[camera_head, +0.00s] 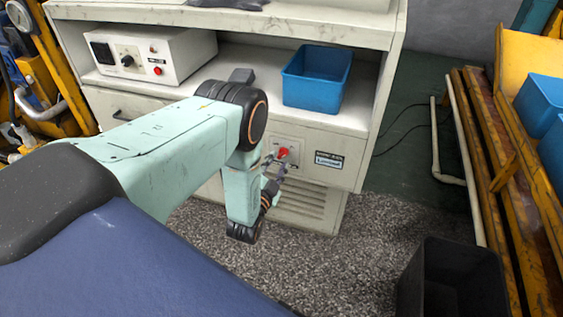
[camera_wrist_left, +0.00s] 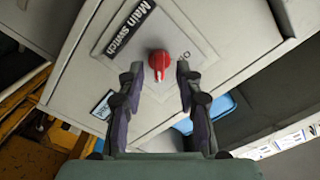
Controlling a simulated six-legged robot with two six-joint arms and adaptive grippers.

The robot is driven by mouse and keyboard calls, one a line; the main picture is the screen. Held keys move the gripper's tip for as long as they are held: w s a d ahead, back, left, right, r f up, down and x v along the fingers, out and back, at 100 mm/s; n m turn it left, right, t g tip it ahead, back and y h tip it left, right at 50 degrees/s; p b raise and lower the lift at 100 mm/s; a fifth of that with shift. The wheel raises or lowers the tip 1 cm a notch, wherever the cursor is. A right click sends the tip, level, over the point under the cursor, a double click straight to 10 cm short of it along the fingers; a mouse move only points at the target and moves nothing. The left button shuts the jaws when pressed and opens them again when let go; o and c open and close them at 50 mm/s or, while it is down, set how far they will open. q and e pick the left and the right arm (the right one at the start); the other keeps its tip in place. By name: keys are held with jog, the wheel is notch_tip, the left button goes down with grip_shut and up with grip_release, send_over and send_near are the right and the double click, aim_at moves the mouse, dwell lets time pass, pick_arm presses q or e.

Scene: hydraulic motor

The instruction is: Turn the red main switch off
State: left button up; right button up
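The red main switch (camera_head: 283,152) is a small red knob on a light plate on the front of the cream cabinet, below the blue bin. In the left wrist view the red knob (camera_wrist_left: 160,62) sits beside a black "Main switch" label (camera_wrist_left: 130,28), its pointer ridge aimed down toward the gripper. My left gripper (camera_head: 279,164) is in front of the switch. In the left wrist view its two dark fingers (camera_wrist_left: 168,82) are spread, one on each side of the knob's lower part, with gaps. My right gripper is not in view.
A blue bin (camera_head: 316,80) and a white control box (camera_head: 150,52) stand on the cabinet's shelf (camera_head: 245,62). A black bin (camera_head: 452,280) is on the floor at the lower right. Yellow racks (camera_head: 505,150) stand at the right. Speckled floor (camera_head: 340,240) before the cabinet is clear.

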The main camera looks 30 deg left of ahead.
pick_arm(q)
jog(key=shift+x, duration=1.05)
jog(key=shift+w+b, duration=0.25)
jog(key=shift+b, duration=0.05)
jog(key=shift+c, duration=0.4)
grip_shut()
